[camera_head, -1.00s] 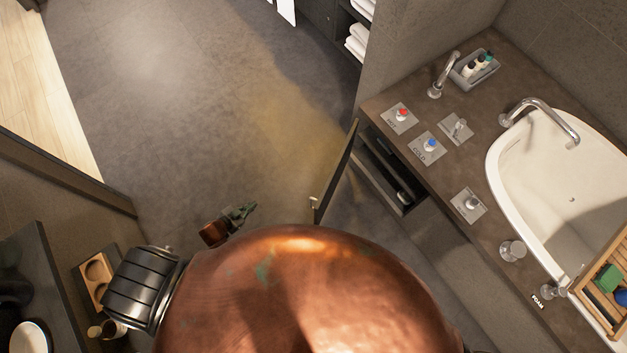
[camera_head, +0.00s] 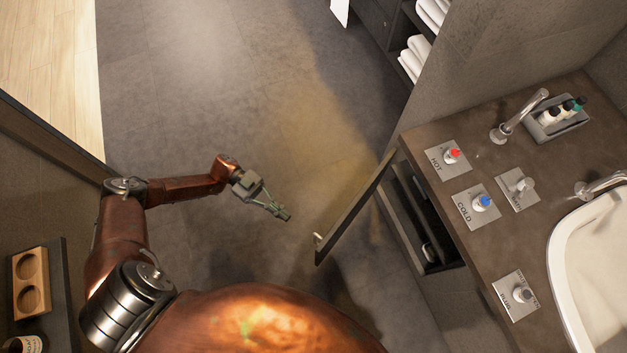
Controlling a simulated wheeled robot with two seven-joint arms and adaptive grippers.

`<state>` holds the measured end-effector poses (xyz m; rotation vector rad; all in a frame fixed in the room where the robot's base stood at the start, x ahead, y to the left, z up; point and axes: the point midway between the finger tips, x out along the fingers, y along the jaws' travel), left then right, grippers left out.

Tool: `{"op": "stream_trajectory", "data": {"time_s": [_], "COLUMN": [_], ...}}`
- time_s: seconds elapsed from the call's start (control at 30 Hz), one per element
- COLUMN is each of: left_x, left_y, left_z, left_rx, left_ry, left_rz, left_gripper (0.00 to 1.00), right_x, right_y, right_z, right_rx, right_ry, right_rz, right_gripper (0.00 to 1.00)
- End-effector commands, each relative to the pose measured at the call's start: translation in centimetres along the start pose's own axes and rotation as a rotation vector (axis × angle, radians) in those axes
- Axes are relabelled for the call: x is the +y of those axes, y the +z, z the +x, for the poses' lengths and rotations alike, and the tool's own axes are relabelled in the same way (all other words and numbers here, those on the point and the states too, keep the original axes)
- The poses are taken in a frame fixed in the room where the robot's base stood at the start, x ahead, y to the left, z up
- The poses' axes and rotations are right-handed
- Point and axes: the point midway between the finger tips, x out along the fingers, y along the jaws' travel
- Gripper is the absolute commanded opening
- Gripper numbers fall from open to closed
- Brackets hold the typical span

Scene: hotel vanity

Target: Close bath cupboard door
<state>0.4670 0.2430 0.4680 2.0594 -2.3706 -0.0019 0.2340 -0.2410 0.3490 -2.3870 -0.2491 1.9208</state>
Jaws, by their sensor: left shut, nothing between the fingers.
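The bath cupboard door (camera_head: 355,207) stands open, swung out from the cupboard (camera_head: 415,218) under the bath counter. I see it nearly edge-on from above, with a small light handle (camera_head: 318,240) near its free end. The cupboard's dark inside shows, with a pale item (camera_head: 428,251) in it. My left gripper (camera_head: 284,215) is shut and empty, a little to the left of the door's free end and apart from it. My left arm reaches in from the left over the floor. My right gripper is not in view.
The brown counter (camera_head: 500,245) carries hot and cold taps, a tray of bottles (camera_head: 556,119) and a white tub (camera_head: 595,270). A shelf with white towels (camera_head: 417,58) is at the top. A dark ledge with a wooden holder (camera_head: 31,284) is at lower left. The floor (camera_head: 240,110) beyond my gripper is clear.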

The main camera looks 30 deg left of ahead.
Motion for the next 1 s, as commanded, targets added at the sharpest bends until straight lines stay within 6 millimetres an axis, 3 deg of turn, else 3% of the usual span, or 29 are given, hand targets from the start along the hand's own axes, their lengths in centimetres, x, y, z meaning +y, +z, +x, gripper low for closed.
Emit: {"op": "stream_trajectory", "data": {"time_s": [0.3,0.5,0.7,1.0], "left_x": [0.0,0.0,-0.1,-0.1], "left_y": [0.1,0.2,0.1,0.0], "left_z": [6.6,9.9,11.5,11.8], "left_rx": [0.005,0.003,0.001,0.000], "left_ry": [0.000,-0.002,-0.003,-0.004], "left_rz": [0.000,0.000,0.001,0.002], "left_gripper": [0.00,0.00,0.00,0.00], "right_x": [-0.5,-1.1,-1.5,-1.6], "right_y": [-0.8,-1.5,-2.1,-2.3], "right_z": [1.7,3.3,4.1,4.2], "right_rx": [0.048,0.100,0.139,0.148], "right_ry": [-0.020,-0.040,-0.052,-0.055], "right_rz": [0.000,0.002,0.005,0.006], "right_gripper": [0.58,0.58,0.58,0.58]}}
